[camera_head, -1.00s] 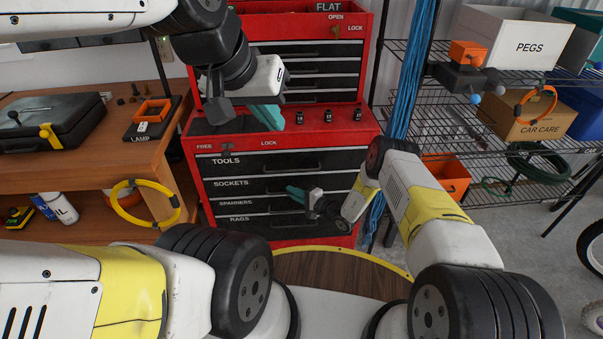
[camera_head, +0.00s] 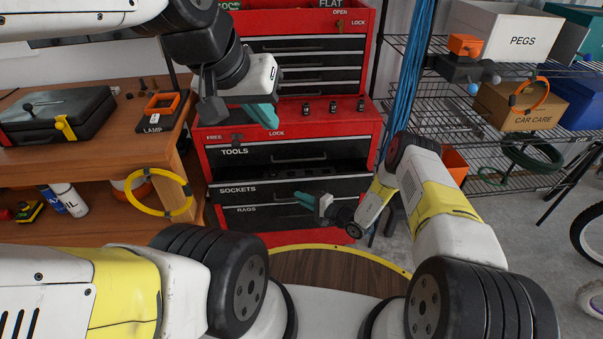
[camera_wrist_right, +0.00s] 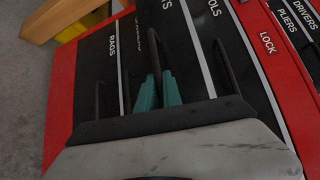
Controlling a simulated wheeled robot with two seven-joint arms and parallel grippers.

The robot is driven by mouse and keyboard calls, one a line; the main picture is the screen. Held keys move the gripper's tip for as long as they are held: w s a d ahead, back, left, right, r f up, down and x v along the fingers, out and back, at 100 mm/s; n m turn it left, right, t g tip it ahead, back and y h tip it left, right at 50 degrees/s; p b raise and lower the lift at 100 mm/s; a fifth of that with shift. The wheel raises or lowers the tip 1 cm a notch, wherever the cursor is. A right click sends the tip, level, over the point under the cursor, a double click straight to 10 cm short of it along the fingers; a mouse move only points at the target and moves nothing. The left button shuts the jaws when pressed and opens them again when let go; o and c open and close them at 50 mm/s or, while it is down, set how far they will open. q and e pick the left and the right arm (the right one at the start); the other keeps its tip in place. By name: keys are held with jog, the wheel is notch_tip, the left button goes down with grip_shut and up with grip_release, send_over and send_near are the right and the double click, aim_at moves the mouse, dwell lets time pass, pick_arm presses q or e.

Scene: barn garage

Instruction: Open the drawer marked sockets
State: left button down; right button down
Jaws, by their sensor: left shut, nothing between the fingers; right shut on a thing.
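The drawer marked SOCKETS (camera_head: 238,189) stands partly pulled out of the red tool chest (camera_head: 207,165). A dark open gap shows above its front, and the SPANNERS front below is hidden behind it. My right gripper (camera_head: 298,197) is shut at this drawer's handle; its teal fingers (camera_wrist_right: 159,92) point at the drawer fronts in the right wrist view. Just where the fingers meet the handle is partly hidden. My left gripper (camera_head: 264,115) is shut and empty, in front of the chest top, above the TOOLS drawer (camera_head: 233,152).
The RAGS drawer (camera_head: 246,210) is shut below. A wooden bench (camera_head: 100,155) with a black case (camera_head: 60,115) stands on the left. A wire shelf (camera_head: 440,125) with boxes stands on the right, with blue cables (camera_head: 411,75) hanging beside the chest. Grey floor shows at the right.

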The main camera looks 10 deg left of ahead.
jog(key=s+d, duration=0.2)
jog(key=s, duration=0.7)
jog(key=s+d, duration=0.3)
jog(key=s, duration=0.7)
jog(key=shift+d, duration=0.3)
jog(key=c, duration=1.8)
grip_release()
jog(key=v, duration=0.7)
jog(key=shift+s+d, duration=0.3)
jog(key=shift+d, duration=0.05)
